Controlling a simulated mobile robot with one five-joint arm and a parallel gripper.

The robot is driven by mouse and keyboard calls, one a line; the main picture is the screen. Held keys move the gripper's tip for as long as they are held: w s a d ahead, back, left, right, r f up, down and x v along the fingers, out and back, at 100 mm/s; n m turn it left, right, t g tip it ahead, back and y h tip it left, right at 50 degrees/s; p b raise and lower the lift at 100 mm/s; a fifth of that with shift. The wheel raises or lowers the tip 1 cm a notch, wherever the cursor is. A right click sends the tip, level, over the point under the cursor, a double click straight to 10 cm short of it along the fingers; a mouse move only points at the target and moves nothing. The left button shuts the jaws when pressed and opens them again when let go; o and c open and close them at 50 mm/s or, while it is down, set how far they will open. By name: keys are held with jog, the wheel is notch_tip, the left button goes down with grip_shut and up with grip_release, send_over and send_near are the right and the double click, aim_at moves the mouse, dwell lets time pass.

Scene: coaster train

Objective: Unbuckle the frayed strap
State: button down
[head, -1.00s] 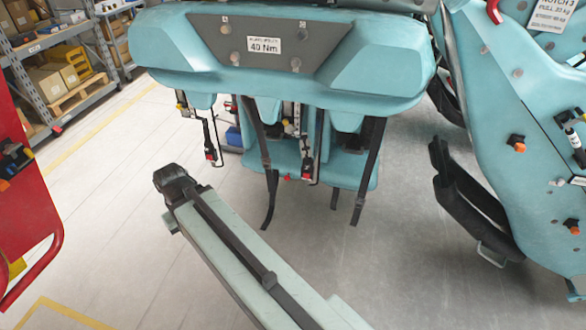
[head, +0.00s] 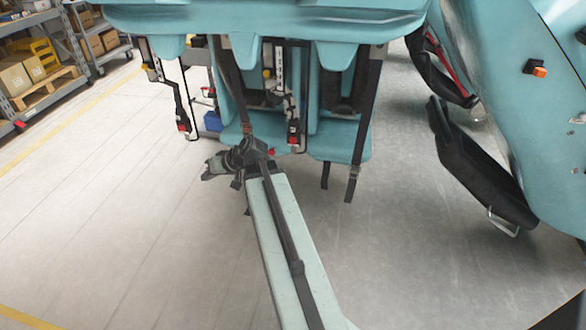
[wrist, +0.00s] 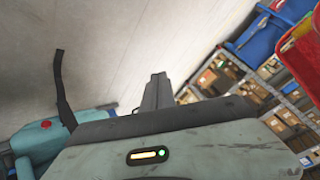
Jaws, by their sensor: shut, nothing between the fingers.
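The teal train car's seats (head: 340,147) hang straps in the head view. One black strap (head: 231,85) runs down at the left seat, its lower part hidden behind my arm. Another black strap (head: 364,125) hangs at the right with a small buckle near its end, and a short strap end (head: 325,175) hangs beside it. I cannot tell which strap is frayed. My gripper (head: 208,172) is shut and empty, pointing left just in front of the left seat. In the wrist view the gripper (wrist: 157,80) points at open floor, with a black strap (wrist: 62,90) to its left, apart from it.
A red button (wrist: 45,125) sits on teal bodywork in the wrist view. Black bars with red ends (head: 183,125) hang beside the seats. A black padded part with a metal loop (head: 480,175) is at the right. Shelves (head: 35,75) stand back left. The floor at left is clear.

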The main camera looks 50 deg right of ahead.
aim_at(293, 140)
jog(key=s+d+f+m+t+h+b, duration=0.2)
jog(key=d+b, duration=0.3)
jog(key=d, duration=0.5)
jog(key=s+d+f+m+t+h+b, duration=0.2)
jog(key=d+b, duration=0.3)
jog(key=d, duration=0.5)
jog(key=s+d+f+m+t+h+b, duration=0.2)
jog(key=d+b, duration=0.4)
jog(key=d, duration=0.4)
jog(key=shift+s+d+f+m+t+h, duration=0.2)
jog(key=shift+s+f+m+t+h, duration=0.2)
jog(key=shift+s+f+h, duration=0.5)
jog(key=shift+w+d, duration=0.1)
jog(key=w+d, duration=0.4)
jog(key=d, duration=0.3)
jog(key=shift+w, duration=0.3)
jog(key=shift+d+f, duration=0.1)
jog(key=shift+d, duration=0.05)
jog(key=shift+w+d, duration=0.3)
